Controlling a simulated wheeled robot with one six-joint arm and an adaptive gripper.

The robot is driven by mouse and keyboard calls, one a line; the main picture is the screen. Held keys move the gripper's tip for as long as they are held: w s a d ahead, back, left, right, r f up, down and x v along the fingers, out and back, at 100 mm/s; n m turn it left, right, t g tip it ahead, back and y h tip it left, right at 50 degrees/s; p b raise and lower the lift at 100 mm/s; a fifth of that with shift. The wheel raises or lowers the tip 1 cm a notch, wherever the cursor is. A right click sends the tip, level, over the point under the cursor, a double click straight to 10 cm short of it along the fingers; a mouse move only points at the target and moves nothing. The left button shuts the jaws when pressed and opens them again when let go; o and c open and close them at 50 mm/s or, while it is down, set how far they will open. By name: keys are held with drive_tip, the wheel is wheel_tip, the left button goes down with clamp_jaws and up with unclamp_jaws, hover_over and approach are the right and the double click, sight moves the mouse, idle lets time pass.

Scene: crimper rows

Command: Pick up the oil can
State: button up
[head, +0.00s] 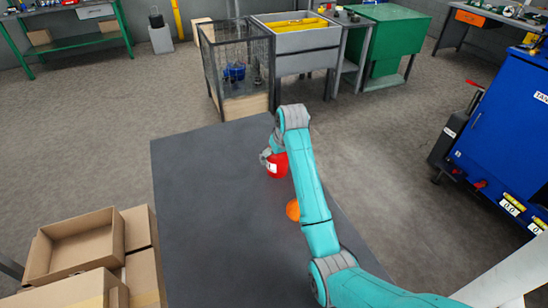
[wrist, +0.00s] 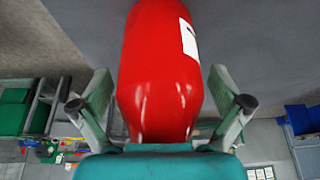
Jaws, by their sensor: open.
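The oil can looks like a red, rounded can (head: 276,166) with a white label, on the dark table (head: 200,210) near its far right part. The arm partly covers it in the head view. In the wrist view the red can (wrist: 158,75) fills the middle, between the two fingers. My gripper (wrist: 160,88) is open, with one finger on each side of the can and a visible gap on both sides. In the head view my gripper (head: 266,156) is mostly hidden behind the can and arm.
An orange round object (head: 293,210) sits on the table close beside my arm, partly hidden. Cardboard boxes (head: 75,248) stand at the table's left. A wire cage (head: 235,70) stands beyond the far edge. The table's left half is clear.

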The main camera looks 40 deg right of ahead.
drive_tip(key=c, duration=1.3)
drive_tip(key=shift+r, duration=0.2)
drive_tip(key=shift+r, duration=4.8)
